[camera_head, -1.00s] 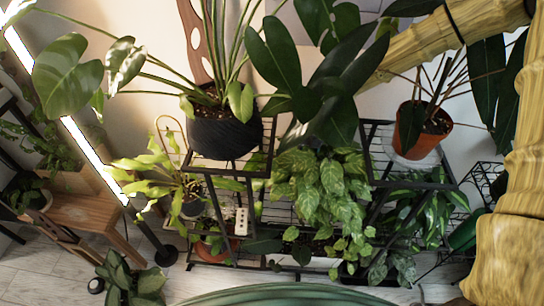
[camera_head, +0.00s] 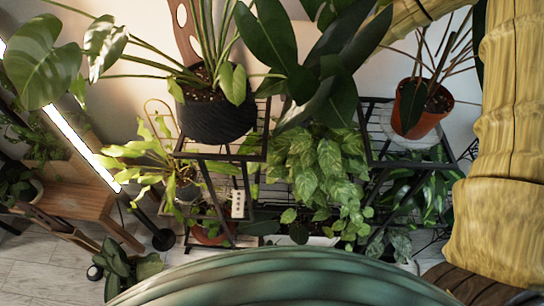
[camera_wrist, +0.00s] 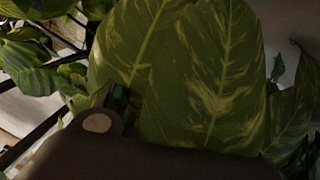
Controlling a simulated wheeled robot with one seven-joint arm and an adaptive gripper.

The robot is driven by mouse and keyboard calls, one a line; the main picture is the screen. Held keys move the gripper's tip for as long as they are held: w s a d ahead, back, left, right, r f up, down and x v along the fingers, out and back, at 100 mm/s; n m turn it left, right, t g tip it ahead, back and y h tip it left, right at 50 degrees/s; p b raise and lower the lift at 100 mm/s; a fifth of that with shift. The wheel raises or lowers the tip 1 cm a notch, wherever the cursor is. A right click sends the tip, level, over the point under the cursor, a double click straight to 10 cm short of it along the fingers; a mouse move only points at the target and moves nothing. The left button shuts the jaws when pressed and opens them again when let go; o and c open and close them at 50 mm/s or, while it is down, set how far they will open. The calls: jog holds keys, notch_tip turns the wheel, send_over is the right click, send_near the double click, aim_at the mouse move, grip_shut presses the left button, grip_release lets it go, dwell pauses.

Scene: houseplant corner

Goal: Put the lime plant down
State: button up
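A plant with lime-green, strappy leaves (camera_head: 150,160) stands on the lower left of the shelf in the head view. A trailing plant with pale-marked leaves (camera_head: 312,165) hangs in the shelf's middle. I cannot tell which, if either, is the lime plant. In the wrist view, large green leaves with yellow streaks (camera_wrist: 205,75) fill the middle, close to the camera. A dark part of my gripper (camera_wrist: 150,160) crosses the bottom, under these leaves. Its fingertips, its grasp and any pot are hidden. My gripper does not show clearly in the head view.
A black metal plant shelf (camera_head: 375,160) carries a dark ribbed pot (camera_head: 215,122) at upper left and a terracotta pot (camera_head: 420,120) at upper right. A wooden bench (camera_head: 85,205) stands at left. A lit tube (camera_head: 75,140) leans beside it. Bare floor (camera_head: 35,265) shows at lower left.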

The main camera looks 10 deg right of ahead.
aim_at(285, 149)
jog(key=shift+w+a+f, duration=0.1)
jog(key=shift+a+f, duration=0.1)
jog(key=shift+f, duration=0.75)
jog(key=shift+w+a+f, duration=0.1)
jog(key=shift+a+f, duration=0.05)
jog(key=shift+f, duration=0.75)
grip_shut()
